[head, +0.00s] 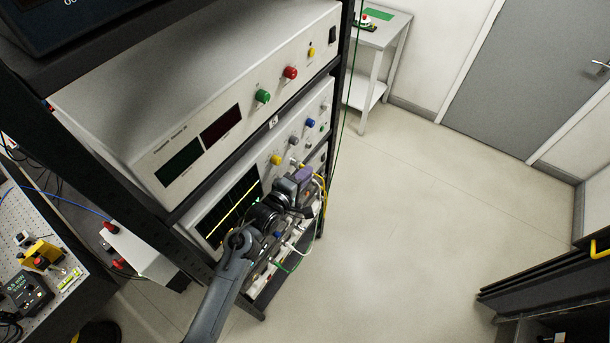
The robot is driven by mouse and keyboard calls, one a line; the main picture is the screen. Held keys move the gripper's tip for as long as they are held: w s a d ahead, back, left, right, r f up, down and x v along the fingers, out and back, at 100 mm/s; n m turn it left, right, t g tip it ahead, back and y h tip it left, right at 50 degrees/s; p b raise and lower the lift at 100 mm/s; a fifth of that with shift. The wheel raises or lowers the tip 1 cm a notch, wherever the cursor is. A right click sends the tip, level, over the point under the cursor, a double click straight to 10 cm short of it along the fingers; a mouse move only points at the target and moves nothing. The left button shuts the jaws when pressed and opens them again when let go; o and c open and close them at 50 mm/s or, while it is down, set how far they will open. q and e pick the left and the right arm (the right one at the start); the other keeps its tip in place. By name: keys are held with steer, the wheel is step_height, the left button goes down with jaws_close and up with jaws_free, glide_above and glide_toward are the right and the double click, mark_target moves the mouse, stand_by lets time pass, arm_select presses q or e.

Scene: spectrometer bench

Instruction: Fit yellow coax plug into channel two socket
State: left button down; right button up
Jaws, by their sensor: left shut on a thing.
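My left gripper (300,179) is at the front panel of the lower instrument (322,97) in the rack, near its right end. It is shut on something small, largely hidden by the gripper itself. A yellow cable (324,197) runs from beside the fingers and hangs down in front of the rack, so the held thing appears to be the yellow coax plug. I cannot tell whether the plug touches a socket. The channel two socket cannot be made out behind the gripper. My right gripper is not in view.
The lower instrument has a screen with a yellow trace (236,212) and coloured knobs. A larger instrument (187,155) sits above it. Green and white cables (292,262) hang below the gripper. An optical bench (50,290) stands at left.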

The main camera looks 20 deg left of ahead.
arm_select(q)
steer(key=shift+a+p, duration=0.2)
steer(key=shift+p, duration=0.1)
stand_by(0.4)
steer(key=c, duration=1)
jaws_free()
steer(key=shift+c, duration=0.2)
steer(key=b+v, duration=0.2)
steer(key=v, duration=0.8)
steer(key=shift+s, duration=0.4)
